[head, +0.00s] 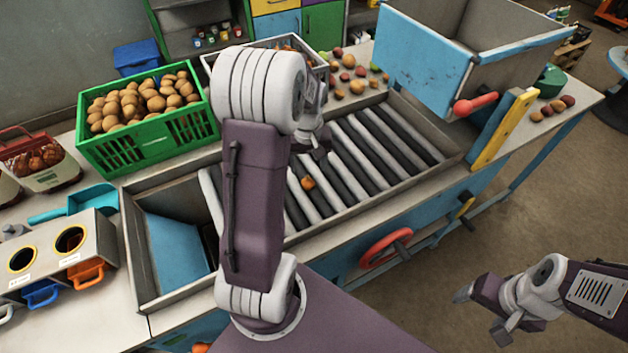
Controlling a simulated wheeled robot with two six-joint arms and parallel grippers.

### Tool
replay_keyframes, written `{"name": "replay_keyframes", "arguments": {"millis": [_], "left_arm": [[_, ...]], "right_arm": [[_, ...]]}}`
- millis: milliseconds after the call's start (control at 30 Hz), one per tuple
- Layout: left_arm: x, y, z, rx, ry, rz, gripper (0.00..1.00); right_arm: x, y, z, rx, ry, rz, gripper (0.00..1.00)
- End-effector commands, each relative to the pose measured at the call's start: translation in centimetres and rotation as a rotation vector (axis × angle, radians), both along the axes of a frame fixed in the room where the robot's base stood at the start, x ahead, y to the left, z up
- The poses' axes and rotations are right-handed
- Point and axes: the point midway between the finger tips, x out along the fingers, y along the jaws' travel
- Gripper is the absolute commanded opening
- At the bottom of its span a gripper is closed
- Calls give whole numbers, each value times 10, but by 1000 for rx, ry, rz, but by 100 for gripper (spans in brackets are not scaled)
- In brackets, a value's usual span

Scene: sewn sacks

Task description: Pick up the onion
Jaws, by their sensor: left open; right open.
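A small orange-brown round thing, which looks like the onion (308,183), lies on the roller bed (345,185) in the head view. My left gripper (318,148) is open above the rollers, a little beyond the onion in the picture and apart from it. It is partly hidden by my own arm. My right gripper (482,312) is open and empty at the lower right, over the floor beside the table and far from the onion.
A green crate (150,150) of brown round produce stands behind the rollers. A blue-and-grey hopper (425,65) rises at the back right. Loose produce (357,86) lies behind the rollers. A red handwheel (386,248) sticks out in front. A blue scoop (92,198) lies left.

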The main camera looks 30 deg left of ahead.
Motion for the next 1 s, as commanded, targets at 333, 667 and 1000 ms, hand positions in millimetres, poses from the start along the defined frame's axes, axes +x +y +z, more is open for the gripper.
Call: {"name": "replay_keyframes", "arguments": {"millis": [333,667,1000], "left_arm": [[3,2,-37,-1,1,0,63],[6,5,-76,-2,4,-1,63],[9,7,-90,0,-1,-1,63]], "right_arm": [[0,0,3,0,0,0,74],[0,0,9,0,0,0,74],[0,0,9,0,0,0,74]]}}
